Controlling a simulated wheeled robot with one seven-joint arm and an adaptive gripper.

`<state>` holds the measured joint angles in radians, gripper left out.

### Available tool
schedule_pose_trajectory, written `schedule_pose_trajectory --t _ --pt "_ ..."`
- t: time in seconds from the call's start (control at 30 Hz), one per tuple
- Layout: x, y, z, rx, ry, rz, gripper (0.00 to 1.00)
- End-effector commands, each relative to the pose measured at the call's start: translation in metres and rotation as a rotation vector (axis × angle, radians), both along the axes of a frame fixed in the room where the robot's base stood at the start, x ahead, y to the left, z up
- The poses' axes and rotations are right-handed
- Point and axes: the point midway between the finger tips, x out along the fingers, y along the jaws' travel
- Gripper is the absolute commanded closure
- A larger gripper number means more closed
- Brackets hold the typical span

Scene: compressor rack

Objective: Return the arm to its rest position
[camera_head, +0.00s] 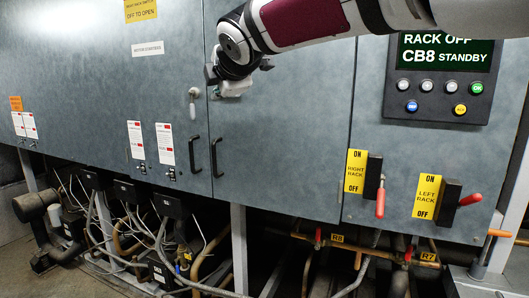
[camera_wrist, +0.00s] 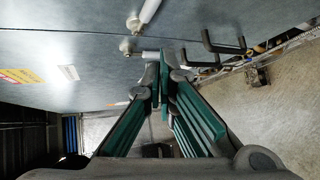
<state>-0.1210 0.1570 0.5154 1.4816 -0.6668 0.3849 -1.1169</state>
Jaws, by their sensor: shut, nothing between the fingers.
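My arm (camera_head: 310,22) reaches in from the top right of the head view, across the upper front of the grey cabinet (camera_head: 290,130). My gripper (camera_head: 213,76) is at its end, in front of the cabinet near the door seam, and is partly hidden by the wrist. In the wrist view my gripper (camera_wrist: 158,78) shows its two green-padded fingers drawn together, with nothing held. A small latch with a white lever (camera_head: 194,103) is on the door just left of the gripper. It also shows beyond the fingertips in the wrist view (camera_wrist: 143,14). I cannot tell the exact gap between fingertips and door.
Two black door handles (camera_head: 216,157) stick out below the gripper. At right are a control panel (camera_head: 439,80) reading "RACK OFF, CB8 STANDBY" and right (camera_head: 380,195) and left (camera_head: 467,200) rack switches with red levers. Pipes and cables fill the space below the cabinet.

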Motion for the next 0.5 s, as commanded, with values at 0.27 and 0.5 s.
schedule_pose_trajectory --t 0.27,0.5 --pt "-0.087 -0.149 -0.056 0.284 0.301 -0.479 1.0" --pt "-0.193 -0.259 -0.122 0.653 0.521 -0.932 1.0"
